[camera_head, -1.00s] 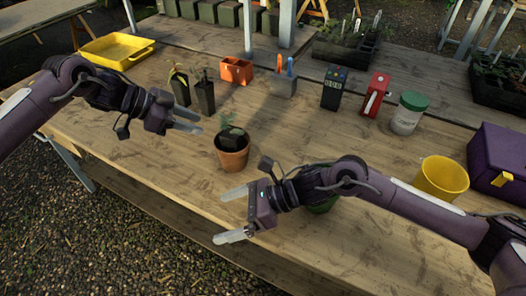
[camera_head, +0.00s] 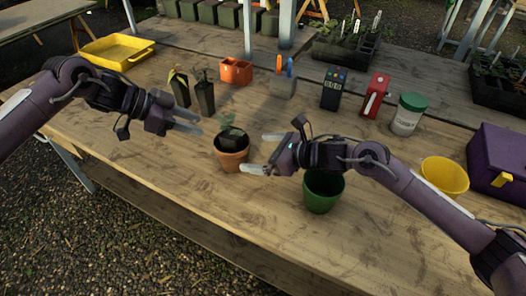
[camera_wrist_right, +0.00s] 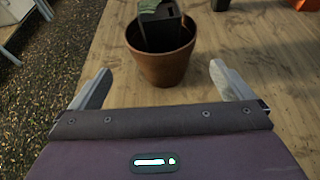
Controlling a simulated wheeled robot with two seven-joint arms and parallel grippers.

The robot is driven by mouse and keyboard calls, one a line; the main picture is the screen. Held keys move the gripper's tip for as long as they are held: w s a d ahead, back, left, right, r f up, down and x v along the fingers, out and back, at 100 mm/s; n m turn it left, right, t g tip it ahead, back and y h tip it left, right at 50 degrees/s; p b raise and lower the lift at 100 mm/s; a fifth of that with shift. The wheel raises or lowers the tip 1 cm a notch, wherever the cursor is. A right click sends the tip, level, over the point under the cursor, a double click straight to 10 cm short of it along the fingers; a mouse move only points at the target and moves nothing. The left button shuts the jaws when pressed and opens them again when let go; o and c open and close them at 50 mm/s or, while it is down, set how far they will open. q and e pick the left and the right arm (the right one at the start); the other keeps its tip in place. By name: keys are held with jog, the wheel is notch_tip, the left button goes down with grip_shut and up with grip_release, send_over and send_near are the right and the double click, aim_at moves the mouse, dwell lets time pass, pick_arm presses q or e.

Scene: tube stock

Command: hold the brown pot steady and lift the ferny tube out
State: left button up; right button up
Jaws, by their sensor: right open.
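The brown pot (camera_head: 232,160) stands upright on the wooden table. The ferny tube (camera_head: 231,138), a dark square tube with green fern leaves, sits tilted in its mouth. In the right wrist view the pot (camera_wrist_right: 162,68) is ahead between the fingers, with the tube (camera_wrist_right: 160,30) in it. My right gripper (camera_head: 259,153) is open, just right of the pot, its fingertips near the rim; the wrist view (camera_wrist_right: 158,85) shows it empty. My left gripper (camera_head: 191,122) is up and left of the pot, apart from it, its fingers spread and empty.
Two more dark plant tubes (camera_head: 205,97) stand behind the left gripper. A green pot (camera_head: 323,192) is under my right arm. An orange holder (camera_head: 236,71), yellow tray (camera_head: 117,50), white jar (camera_head: 407,114), yellow pot (camera_head: 444,176) and purple box (camera_head: 500,160) surround the space. The front left is clear.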

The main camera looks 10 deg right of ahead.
aim_at(239, 149)
jog(key=shift+w+f, duration=0.15)
jog(key=shift+f, duration=0.1)
jog(key=x, duration=0.7)
jog(key=shift+w+a+f, duration=0.1)
jog(key=shift+w+f, duration=0.05)
jog(key=shift+c, duration=0.4)
